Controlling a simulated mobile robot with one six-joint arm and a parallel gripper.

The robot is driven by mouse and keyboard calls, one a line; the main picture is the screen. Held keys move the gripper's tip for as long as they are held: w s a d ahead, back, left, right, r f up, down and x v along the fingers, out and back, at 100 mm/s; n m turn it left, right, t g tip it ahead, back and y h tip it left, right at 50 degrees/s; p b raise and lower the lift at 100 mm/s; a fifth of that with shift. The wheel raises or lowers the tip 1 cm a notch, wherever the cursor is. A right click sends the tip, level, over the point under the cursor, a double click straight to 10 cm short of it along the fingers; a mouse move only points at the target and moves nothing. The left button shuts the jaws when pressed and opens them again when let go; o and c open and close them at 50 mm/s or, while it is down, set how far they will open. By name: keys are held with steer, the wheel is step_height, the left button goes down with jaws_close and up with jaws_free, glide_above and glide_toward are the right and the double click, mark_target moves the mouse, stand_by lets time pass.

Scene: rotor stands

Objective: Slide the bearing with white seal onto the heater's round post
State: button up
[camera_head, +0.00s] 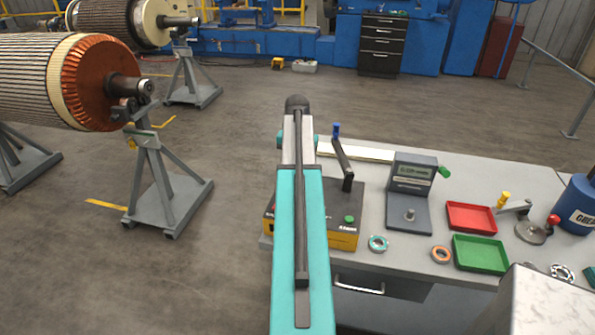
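The heater is most likely the yellow and black box (343,236) on the bench, with a green button and an upright bar with a blue handle (336,130). My arm covers its left part, and I cannot make out a round post on it. A ring with a teal face (378,243) and a ring with an orange face (440,254) lie on the bench in front. Pale metallic rings (562,272) lie at the right; I cannot tell whether one has a white seal. My gripper is not visible; my arm stretches forward over the bench's left end.
A grey device with a display (412,172) and a short peg stands behind the rings. A red tray (471,217), a green tray (480,254) and a blue canister (582,205) are to the right. A pale block (550,305) fills the lower right. Rotors (55,82) on stands are left.

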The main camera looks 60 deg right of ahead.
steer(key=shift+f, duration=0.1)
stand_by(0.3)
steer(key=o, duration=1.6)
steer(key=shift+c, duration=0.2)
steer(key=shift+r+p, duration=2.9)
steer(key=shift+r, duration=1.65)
